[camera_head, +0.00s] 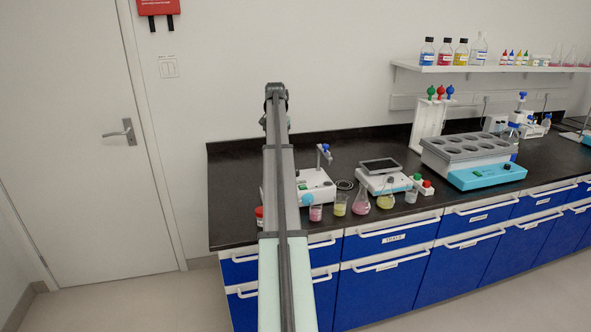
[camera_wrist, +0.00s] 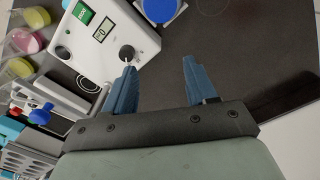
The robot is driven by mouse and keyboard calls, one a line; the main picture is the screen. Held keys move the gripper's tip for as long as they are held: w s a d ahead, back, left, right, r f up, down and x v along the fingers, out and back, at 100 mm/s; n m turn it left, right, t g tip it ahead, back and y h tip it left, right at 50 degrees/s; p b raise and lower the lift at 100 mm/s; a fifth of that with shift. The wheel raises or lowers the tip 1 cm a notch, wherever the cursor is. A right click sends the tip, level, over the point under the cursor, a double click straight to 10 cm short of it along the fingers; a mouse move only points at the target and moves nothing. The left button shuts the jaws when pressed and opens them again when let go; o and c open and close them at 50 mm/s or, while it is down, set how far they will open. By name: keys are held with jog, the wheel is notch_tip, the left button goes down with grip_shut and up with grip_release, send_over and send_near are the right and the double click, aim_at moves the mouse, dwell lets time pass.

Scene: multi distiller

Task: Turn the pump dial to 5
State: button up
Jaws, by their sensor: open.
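The white pump unit (camera_wrist: 100,38) is at the upper left of the wrist view, with a small display (camera_wrist: 103,30), a green switch (camera_wrist: 82,12) and a dark round dial (camera_wrist: 127,53). The display's digit is too small to read surely. My gripper (camera_wrist: 159,64) is open with two blue fingers and nothing between them. The left fingertip is close to the dial's lower edge; I cannot tell whether they touch. The right finger is apart, over bare bench. In the head view a white unit (camera_head: 316,190) stands on the bench, partly hidden by my arm, which also hides my gripper.
Beakers and flasks (camera_head: 359,203) stand along the bench's front edge, right of my arm. A balance-like device (camera_head: 381,180) and a block with round wells (camera_head: 470,158) are farther right. A blue round item (camera_wrist: 160,8) is close beside the pump. Bare bench lies right of the fingers.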

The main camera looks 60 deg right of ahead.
jog(key=s+d+r, duration=0.3)
jog(key=s, duration=0.3)
jog(key=f, duration=1.3)
jog(key=shift+s+f, duration=0.2)
jog(key=shift+f, duration=0.1)
grip_shut()
